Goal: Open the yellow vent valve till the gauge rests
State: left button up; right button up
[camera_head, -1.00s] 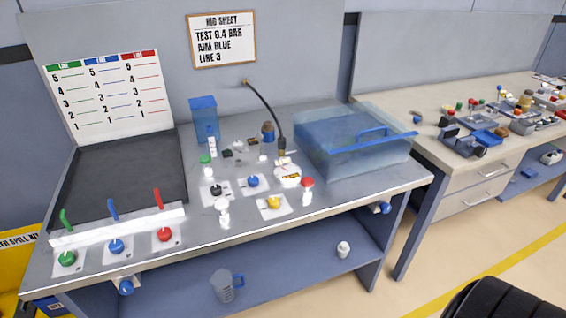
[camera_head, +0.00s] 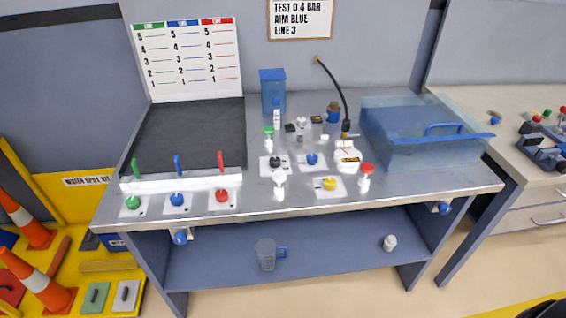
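The yellow vent valve (camera_head: 329,184) is a small yellow knob on a white plate near the front edge of the metal bench, right of centre. A white fitting with a gauge-like face (camera_head: 347,155) stands behind it, under a black hose; its reading is too small to make out. A red-capped white piece (camera_head: 366,174) stands right of the yellow valve. Neither of my grippers shows in the head view.
Black (camera_head: 275,162) and blue (camera_head: 312,159) knobs sit behind the yellow one. A white-topped fitting (camera_head: 279,183) stands to its left. A clear blue bin (camera_head: 420,138) fills the bench's right. Green, blue and red levers line the left front. Cones (camera_head: 30,230) stand on the yellow area at left.

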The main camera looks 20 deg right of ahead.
aim_at(330, 183)
jog(key=i+z, duration=0.1)
jog(key=z, duration=0.3)
jog(key=i+l+z, duration=0.1)
jog(key=z, duration=0.3)
jog(key=i+z, duration=0.1)
jog(key=z, duration=0.3)
jog(key=i+z, duration=0.1)
jog(key=z, duration=0.3)
